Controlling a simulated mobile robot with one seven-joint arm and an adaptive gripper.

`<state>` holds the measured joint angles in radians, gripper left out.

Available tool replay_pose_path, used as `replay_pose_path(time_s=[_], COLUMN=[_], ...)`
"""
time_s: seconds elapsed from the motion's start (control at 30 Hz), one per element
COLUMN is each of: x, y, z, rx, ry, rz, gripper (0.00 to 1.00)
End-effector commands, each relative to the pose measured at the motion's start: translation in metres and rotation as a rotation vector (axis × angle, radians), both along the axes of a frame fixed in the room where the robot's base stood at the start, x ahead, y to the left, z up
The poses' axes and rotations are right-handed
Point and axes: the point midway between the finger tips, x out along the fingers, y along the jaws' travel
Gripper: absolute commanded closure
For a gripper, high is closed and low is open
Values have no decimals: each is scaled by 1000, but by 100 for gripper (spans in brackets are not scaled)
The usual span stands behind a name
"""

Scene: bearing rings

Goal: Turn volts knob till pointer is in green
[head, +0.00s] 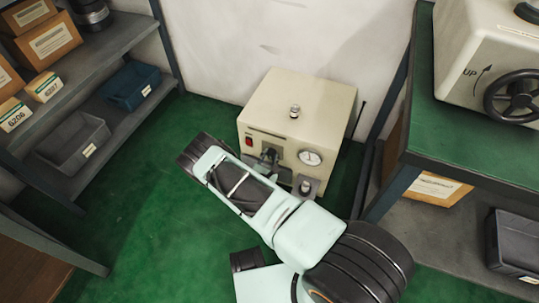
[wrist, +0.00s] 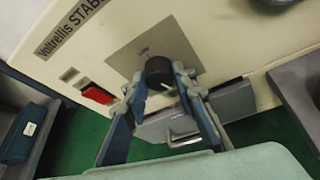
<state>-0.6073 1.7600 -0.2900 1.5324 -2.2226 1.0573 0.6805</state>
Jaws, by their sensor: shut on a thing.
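The cream stabiliser box (head: 296,97) stands on the green floor against the wall. Its black volts knob (wrist: 159,72) sits on a grey plate in the wrist view, with a light mark low on its edge. My gripper (wrist: 164,84) is shut on the knob, one finger on each side.
A red switch (wrist: 97,93) is left of the knob. A grey drawer-like part with a metal handle (wrist: 184,139) lies below it. Shelves with boxes (head: 50,40) stand at left. A green-topped bench (head: 425,125) stands close at right. Floor between is clear.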

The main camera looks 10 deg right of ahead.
Motion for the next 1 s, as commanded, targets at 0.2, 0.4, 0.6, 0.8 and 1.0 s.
replay_pose_path(time_s=[0.2, 0.4, 0.6, 0.8, 1.0], x=[-1, -1, -1, -1, -1], y=[-2, -1, -1, -1, -1], z=[0, -1, -2, -2, -2], rx=[110, 178, 206, 209, 208], ry=[-72, -117, -136, -138, -137], rz=[-1, 0, -1, -1, -1], gripper=[99, 99, 99, 99, 72])
